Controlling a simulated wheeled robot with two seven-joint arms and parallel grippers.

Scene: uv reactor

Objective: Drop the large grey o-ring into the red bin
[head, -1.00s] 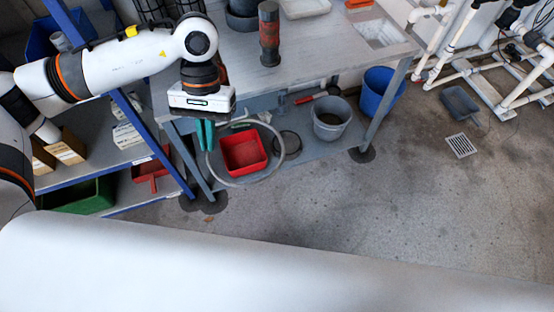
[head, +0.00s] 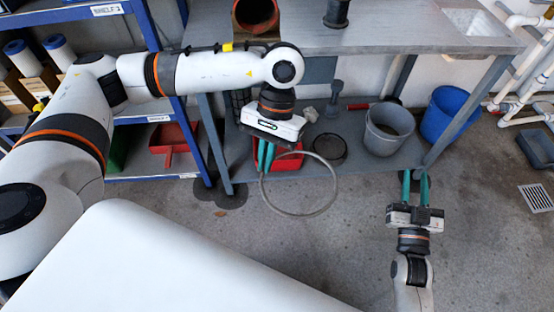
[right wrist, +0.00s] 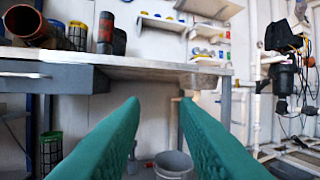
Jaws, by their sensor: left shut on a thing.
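The large grey o-ring (head: 298,215) is a thin, wide hoop. My left gripper (head: 266,158) is shut on it at its upper left side, in front of the workbench. The red bin (head: 290,161) stands on the bench's lower shelf, partly hidden behind my left gripper. In the head view the hoop overlaps the bin's front and extends right of and below it; its height over the bin is hard to tell. My right gripper (head: 415,174) is open and empty, right of the hoop. Its two green fingers also show apart in the right wrist view (right wrist: 157,100).
A grey bucket (head: 388,131) and a blue bucket (head: 450,114) stand right of the bin. A dark ring (head: 329,148) lies on the lower shelf between bin and grey bucket. Blue shelving (head: 153,177) is at left. The floor in front is clear.

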